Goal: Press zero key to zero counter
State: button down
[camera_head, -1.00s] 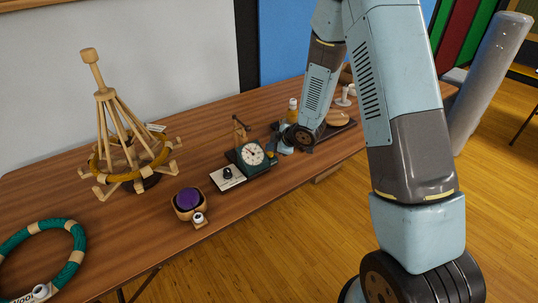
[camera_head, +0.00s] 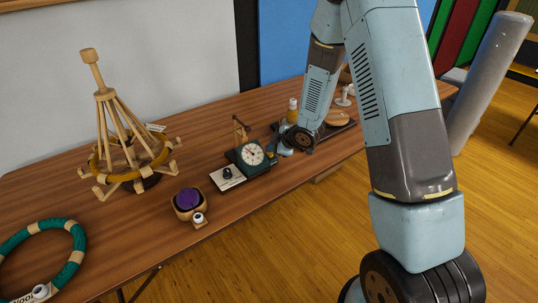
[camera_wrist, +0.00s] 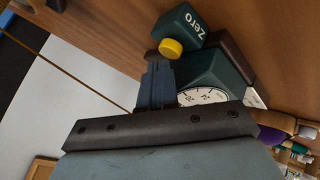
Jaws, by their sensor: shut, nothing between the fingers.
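The counter (camera_head: 251,155) is a dark green housing with a white round dial on the table, seen beyond the middle of the head view. In the wrist view its dial (camera_wrist: 203,96) shows beside my fingers. The zero key (camera_wrist: 171,48) is a yellow round button on a dark green box marked "Zero" (camera_wrist: 190,20), attached beside the counter. My gripper (camera_wrist: 153,57) is shut and empty, its tips right beside the yellow button. I cannot tell whether they touch it. In the head view the gripper (camera_head: 272,149) is small, just right of the dial.
A white plate with a black knob (camera_head: 227,177) lies left of the counter. A wooden bowl with purple yarn (camera_head: 188,201), a wooden yarn winder (camera_head: 118,145) and a teal ring (camera_head: 70,234) stand further left. A dark tray (camera_head: 335,130) lies behind my wrist.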

aim_at(272, 155)
jog(key=shift+f, duration=0.45)
dwell(0.8)
jog(key=shift+r, duration=0.9)
jog(key=shift+r, duration=2.5)
